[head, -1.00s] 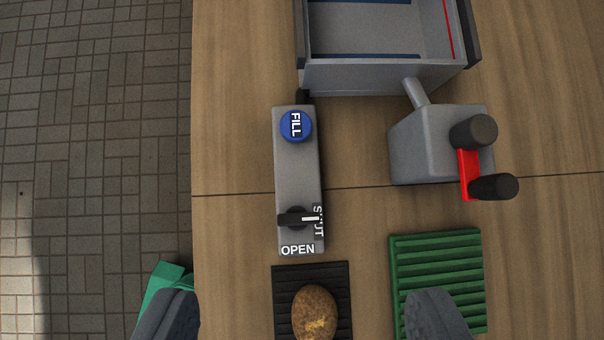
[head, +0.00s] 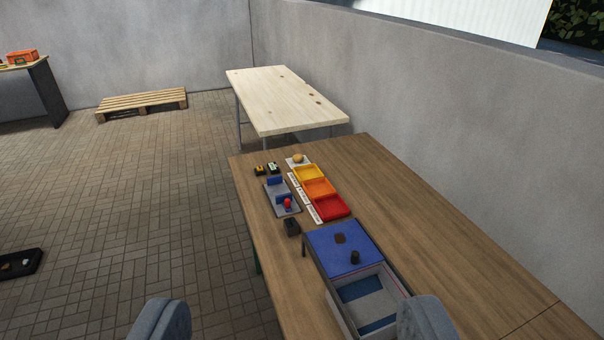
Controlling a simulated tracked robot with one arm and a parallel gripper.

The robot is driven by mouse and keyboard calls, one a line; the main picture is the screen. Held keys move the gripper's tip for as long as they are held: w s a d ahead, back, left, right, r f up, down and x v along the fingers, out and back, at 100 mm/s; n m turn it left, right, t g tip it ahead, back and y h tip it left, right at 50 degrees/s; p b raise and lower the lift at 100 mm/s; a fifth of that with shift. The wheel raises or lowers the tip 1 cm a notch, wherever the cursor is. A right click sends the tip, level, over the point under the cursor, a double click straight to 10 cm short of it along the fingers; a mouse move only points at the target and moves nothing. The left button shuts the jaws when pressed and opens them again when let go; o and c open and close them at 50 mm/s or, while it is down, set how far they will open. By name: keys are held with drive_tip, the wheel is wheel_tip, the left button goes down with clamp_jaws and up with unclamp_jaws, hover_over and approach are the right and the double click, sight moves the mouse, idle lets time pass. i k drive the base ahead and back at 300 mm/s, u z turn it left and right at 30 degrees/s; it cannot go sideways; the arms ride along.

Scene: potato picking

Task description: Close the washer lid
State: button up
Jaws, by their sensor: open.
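The washer is a grey box (head: 402,288) on the wooden table in the lower right. Its flat blue lid (head: 327,243) lies at the far end, with a dark knob (head: 355,257) and a dark patch on it. The near part of the box is uncovered, and its grey inside with blue strips shows. My gripper (head: 295,318) is open and empty, with its two fingers wide apart at the bottom edge. The right finger hides the washer's near right corner in the picture. I cannot tell its height above the washer.
Beyond the washer are yellow, orange and red trays (head: 331,208), a grey fixture with a red knob (head: 287,203) and a small black block (head: 292,227). A pale table (head: 285,95) and a pallet (head: 140,101) stand farther back. The brown table's right side is clear.

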sight(345, 247)
drive_tip(key=z, duration=0.05)
drive_tip(key=k, duration=1.15)
drive_tip(key=u, duration=0.4)
drive_tip(key=i, duration=1.65)
drive_tip(key=z, duration=0.35)
